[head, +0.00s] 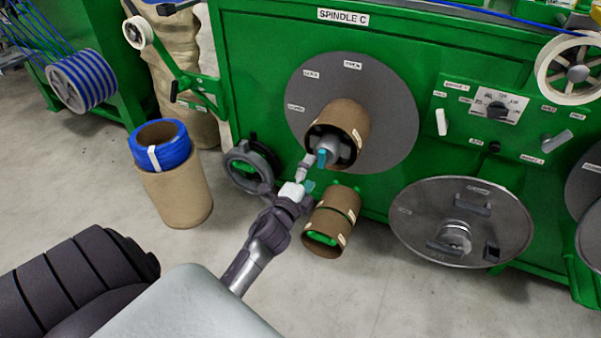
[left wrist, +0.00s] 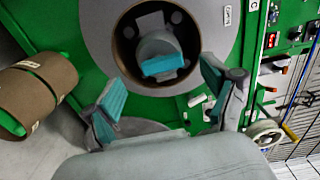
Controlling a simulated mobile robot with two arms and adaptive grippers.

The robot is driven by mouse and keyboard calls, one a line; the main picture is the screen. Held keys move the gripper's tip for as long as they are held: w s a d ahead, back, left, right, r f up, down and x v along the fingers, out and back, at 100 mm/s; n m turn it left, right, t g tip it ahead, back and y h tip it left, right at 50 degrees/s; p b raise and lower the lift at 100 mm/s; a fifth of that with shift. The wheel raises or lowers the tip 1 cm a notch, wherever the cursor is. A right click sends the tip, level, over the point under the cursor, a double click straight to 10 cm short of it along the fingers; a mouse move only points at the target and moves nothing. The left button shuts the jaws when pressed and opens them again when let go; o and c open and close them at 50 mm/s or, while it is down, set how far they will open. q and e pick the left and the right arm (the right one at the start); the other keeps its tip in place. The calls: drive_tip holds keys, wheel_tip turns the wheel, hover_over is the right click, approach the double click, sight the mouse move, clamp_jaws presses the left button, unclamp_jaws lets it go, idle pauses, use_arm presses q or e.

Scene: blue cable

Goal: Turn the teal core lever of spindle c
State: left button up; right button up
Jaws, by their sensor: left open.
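The teal core lever (head: 323,157) sits on the grey hub inside the brown cardboard core (head: 350,118) of spindle C. The core stands out from the middle of a grey round flange (head: 395,100) on the green machine. In the left wrist view the teal lever (left wrist: 162,64) lies crosswise on the hub, beyond and between the fingers. My left gripper (head: 307,174) is just below and left of the core's mouth. It is open and empty, its teal-padded fingers spread wide (left wrist: 161,90) and apart from the lever. My right gripper is not in view.
Two brown cores (head: 338,200) are stacked below the spindle, close to my left arm. A silver round cover (head: 462,222) stands at the lower right. A cardboard drum (head: 177,195) with blue cable (head: 160,146) stands left. The floor between drum and machine is mostly clear.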

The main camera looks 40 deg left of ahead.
use_arm(q)
drive_tip(key=v, duration=0.6)
drive_tip(key=shift+s, duration=0.4)
